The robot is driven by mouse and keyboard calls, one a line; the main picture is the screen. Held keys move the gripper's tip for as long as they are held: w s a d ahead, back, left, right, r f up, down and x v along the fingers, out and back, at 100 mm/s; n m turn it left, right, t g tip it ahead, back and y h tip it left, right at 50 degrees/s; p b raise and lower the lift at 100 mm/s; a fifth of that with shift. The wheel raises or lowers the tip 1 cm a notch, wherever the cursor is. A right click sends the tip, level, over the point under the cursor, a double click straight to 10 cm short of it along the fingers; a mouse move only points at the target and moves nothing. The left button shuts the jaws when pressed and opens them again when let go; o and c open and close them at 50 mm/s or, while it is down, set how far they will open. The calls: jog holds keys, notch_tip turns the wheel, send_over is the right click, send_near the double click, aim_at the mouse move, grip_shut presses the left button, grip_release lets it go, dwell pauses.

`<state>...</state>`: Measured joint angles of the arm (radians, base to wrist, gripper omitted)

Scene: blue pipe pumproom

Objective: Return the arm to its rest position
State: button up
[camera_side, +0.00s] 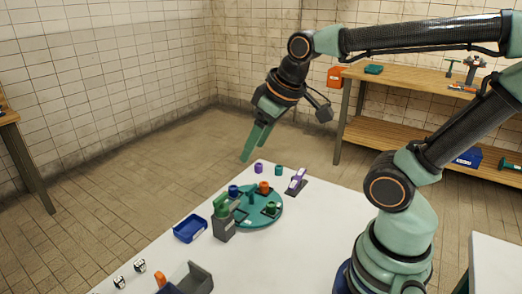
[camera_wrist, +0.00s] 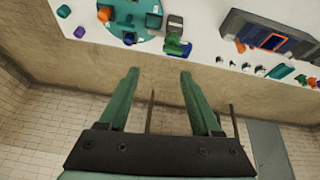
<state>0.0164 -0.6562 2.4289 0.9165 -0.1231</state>
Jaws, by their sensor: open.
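My gripper (camera_side: 254,147) is at the end of my raised arm, above the far edge of the white table (camera_side: 318,224). Its two green fingers point down and are apart. In the wrist view my gripper (camera_wrist: 158,75) shows open, with nothing between the fingers. The table edge runs across the top of that view, beyond the fingertips. My gripper touches nothing that I can see.
A green round turntable (camera_side: 265,219) holds several small coloured parts. Beside it stand a grey-green device (camera_side: 222,222), a blue tray (camera_side: 190,228), a purple piece (camera_side: 258,168) and a teal piece (camera_side: 278,170). A wooden shelf bench (camera_side: 420,85) stands behind. Air around my gripper is clear.

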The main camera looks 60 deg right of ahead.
jog(key=shift+s+a+f+m, duration=0.2)
jog(key=shift+s+a+m, duration=0.05)
jog(key=shift+s+m, duration=0.35)
